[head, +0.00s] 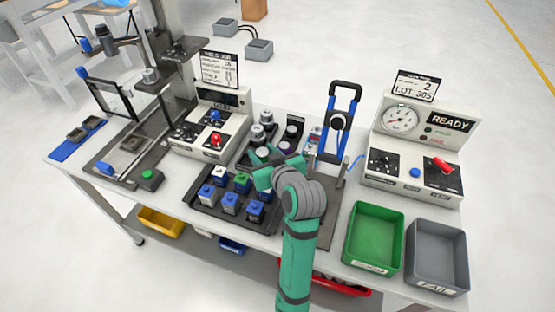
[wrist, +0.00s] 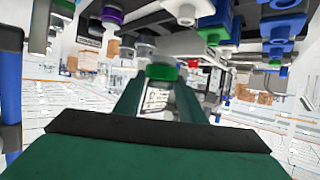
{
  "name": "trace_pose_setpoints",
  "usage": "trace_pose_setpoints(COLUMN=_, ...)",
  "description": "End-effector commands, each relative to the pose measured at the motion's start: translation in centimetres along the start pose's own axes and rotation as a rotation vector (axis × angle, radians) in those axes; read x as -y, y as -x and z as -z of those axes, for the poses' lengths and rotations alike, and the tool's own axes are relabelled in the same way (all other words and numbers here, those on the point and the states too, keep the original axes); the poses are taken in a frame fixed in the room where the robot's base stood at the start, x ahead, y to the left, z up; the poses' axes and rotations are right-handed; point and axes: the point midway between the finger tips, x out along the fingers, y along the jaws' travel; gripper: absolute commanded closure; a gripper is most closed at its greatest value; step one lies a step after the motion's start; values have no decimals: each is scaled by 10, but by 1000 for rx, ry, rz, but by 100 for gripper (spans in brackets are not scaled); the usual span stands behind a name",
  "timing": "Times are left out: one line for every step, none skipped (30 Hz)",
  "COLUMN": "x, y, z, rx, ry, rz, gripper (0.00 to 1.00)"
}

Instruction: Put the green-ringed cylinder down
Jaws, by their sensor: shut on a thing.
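My gripper (head: 264,176) is over the work table, between the black tray of blue blocks and the rack of metal-topped cylinders. In the wrist view, my gripper (wrist: 160,92) is shut on the green-ringed cylinder (wrist: 162,73), a clear and whitish piece with a green band, held between the two fingers. In the head view I cannot clearly make out the held cylinder behind my gripper. The rack (head: 273,140) holds several cylinders, one with a purple ring (wrist: 112,14). The wrist view looks upside down, and I cannot tell whether the held cylinder touches anything.
The tray of blocks (head: 205,204) lies in front. A blue-handled press (head: 338,122) stands close on the right. Further right are a green bin (head: 373,238), a grey bin (head: 436,255) and a gauge console (head: 418,140). A switch console (head: 209,130) stands on the left.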

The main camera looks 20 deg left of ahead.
Motion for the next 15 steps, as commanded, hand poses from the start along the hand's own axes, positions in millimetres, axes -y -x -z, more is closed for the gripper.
trace_pose_setpoints(x=-11, y=-7, z=-2, rx=1, ry=-2, rz=-2, gripper=89)
trace_pose_setpoints(x=-16, y=-11, z=-4, rx=1, ry=-2, rz=-2, gripper=89)
trace_pose_setpoints(x=-20, y=-17, z=-12, rx=3, ry=-3, rz=0, gripper=89)
trace_pose_setpoints(x=-23, y=-21, z=-16, rx=3, ry=-3, rz=1, gripper=89)
trace_pose_setpoints(x=-27, y=-25, z=-20, rx=3, ry=-4, rz=0, gripper=89)
trace_pose_setpoints(x=-34, y=-29, z=-25, rx=2, ry=-4, rz=-3, gripper=89)
trace_pose_setpoints(x=-38, y=-32, z=-28, rx=2, ry=-4, rz=-5, gripper=89)
trace_pose_setpoints(x=-42, y=-35, z=-31, rx=1, ry=-4, rz=-7, gripper=89)
trace_pose_setpoints(x=-48, y=-38, z=-36, rx=1, ry=-6, rz=-9, gripper=89)
trace_pose_setpoints(x=-51, y=-40, z=-38, rx=1, ry=-6, rz=-11, gripper=89)
trace_pose_setpoints(x=-54, y=-41, z=-40, rx=0, ry=-6, rz=-12, gripper=89)
trace_pose_setpoints(x=-56, y=-43, z=-42, rx=-1, ry=-6, rz=-13, gripper=89)
trace_pose_setpoints(x=-57, y=-45, z=-43, rx=-1, ry=-5, rz=-13, gripper=89)
trace_pose_setpoints(x=-57, y=-46, z=-44, rx=-1, ry=-5, rz=-12, gripper=89)
trace_pose_setpoints(x=-57, y=-47, z=-45, rx=0, ry=-4, rz=-11, gripper=89)
